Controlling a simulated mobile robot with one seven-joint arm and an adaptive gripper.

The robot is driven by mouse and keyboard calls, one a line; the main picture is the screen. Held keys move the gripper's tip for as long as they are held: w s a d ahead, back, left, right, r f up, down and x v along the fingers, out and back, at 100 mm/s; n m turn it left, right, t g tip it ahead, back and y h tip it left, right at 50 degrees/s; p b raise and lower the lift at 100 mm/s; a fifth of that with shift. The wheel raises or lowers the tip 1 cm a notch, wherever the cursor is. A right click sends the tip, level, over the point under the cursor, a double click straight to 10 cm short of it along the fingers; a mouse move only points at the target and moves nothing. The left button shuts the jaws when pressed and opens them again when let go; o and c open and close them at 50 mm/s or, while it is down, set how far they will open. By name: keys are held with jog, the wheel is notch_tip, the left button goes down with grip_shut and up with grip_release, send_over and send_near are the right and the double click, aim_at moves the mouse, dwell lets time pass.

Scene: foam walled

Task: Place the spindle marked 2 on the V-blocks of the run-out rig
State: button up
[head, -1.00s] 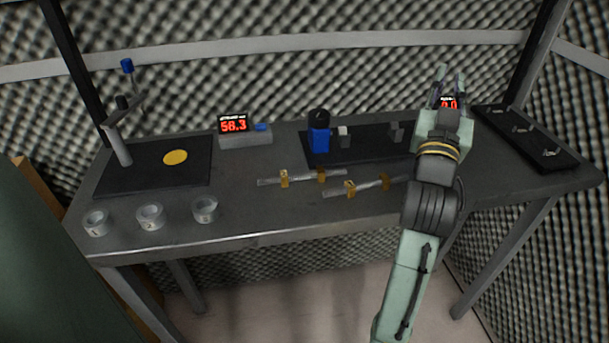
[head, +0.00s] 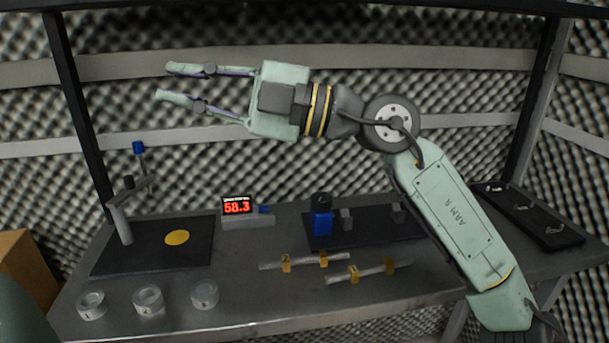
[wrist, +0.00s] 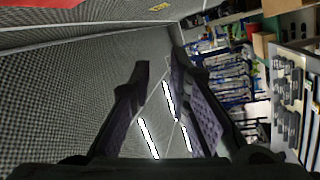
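Two grey spindles lie on gold cradles at the table's front middle: a rear spindle (head: 302,261) and a front spindle (head: 372,272). Marks on the cradles are too small to read, so I cannot tell which spindle is marked 2. The run-out rig is a black plate (head: 365,238) behind them. It carries a blue block with a dark dial (head: 322,222) and small grey V-blocks (head: 346,219). No spindle shows on the V-blocks. My gripper (head: 164,82) is raised high above the table, pointing left, open and empty. The wrist view shows its fingers spread, with nothing between them.
Several numbered rings (head: 148,299) stand at front left. A black plate with a post and yellow disc (head: 177,237) is behind them. A red-digit display (head: 238,206) stands at the back. A dark tray (head: 530,217) with small parts is at right. My arm crosses the right side.

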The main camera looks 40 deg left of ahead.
notch_tip(320, 180, down, 7)
jog(key=a+m+t+h, duration=0.2)
jog(key=a+t+h, duration=0.1)
jog(key=m+t+h, duration=0.9)
jog(key=t+h, duration=0.2)
send_near(305, 258)
jog(key=f, duration=0.2)
jog(key=a+p, duration=0.1)
jog(key=shift+w+f+h, duration=0.3)
jog(key=shift+w+f, duration=0.1)
jog(key=shift+p+x, duration=1.2)
jog(key=shift+x, duration=1.7)
jog(key=shift+s, duration=0.15)
jog(key=shift+c, duration=0.4)
grip_shut()
